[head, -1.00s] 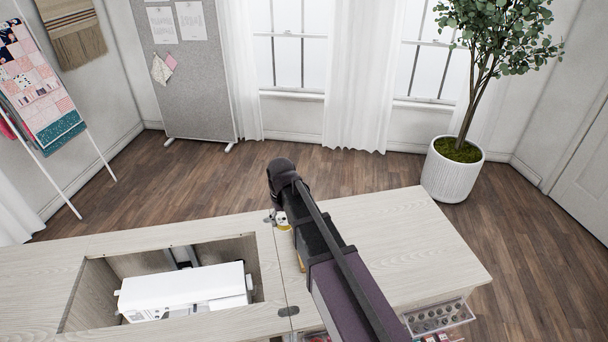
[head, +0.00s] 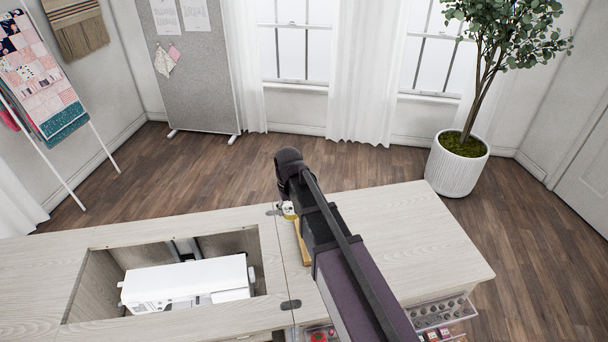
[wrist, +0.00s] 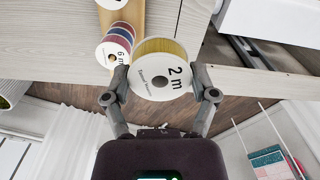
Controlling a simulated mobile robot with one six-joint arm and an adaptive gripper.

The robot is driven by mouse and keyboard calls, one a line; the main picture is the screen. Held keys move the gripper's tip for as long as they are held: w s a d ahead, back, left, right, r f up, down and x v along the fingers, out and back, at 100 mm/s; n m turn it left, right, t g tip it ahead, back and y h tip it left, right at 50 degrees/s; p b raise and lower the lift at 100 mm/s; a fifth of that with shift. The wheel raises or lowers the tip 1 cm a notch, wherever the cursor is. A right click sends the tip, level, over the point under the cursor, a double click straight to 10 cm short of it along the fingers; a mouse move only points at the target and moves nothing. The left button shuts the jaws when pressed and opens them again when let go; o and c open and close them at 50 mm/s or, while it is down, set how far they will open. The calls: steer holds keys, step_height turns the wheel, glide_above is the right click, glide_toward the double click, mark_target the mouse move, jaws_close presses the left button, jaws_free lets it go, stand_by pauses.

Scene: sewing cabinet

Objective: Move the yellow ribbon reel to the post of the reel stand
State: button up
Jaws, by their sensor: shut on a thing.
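The yellow ribbon reel (wrist: 163,72) is in the wrist view, with white flanges, a yellow band and "2 m" printed on its face. My gripper (wrist: 162,88) is shut on it, one finger on each side. In the head view my dark arm hides the gripper, and a small white-and-yellow reel shows at the arm's left edge. A tan wooden strip (wrist: 130,16), perhaps part of the reel stand, lies beyond the reel; it also shows beside my arm in the head view (head: 301,244). I cannot make out the post.
A reel with red and blue ribbon marked "6 m" (wrist: 115,47) is close beside the held reel. Another white reel (wrist: 112,4) is behind it. A white sewing machine (head: 187,284) sits in the cabinet opening at left. The right tabletop (head: 420,240) is clear.

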steer(key=shift+w+d, duration=0.15)
steer(key=shift+d, duration=0.25)
steer(key=shift+m, duration=0.5)
steer(key=w+d, duration=0.1)
steer(key=w, duration=0.4)
steer(key=w+d, duration=0.1)
steer(key=w, duration=0.4)
steer(key=w+d, duration=0.1)
steer(key=w, duration=0.4)
steer(key=shift+w+d+r+p, duration=0.15)
steer(key=shift+d+r+p, duration=0.1)
steer(key=shift+r+p, duration=0.1)
steer(key=shift+f, duration=0.2)
steer(key=shift+f+b, duration=2.25)
steer(key=shift+b, duration=0.2)
steer(key=shift+f+b, duration=2.25)
steer(key=o, duration=0.9)
steer(key=shift+c, duration=0.2)
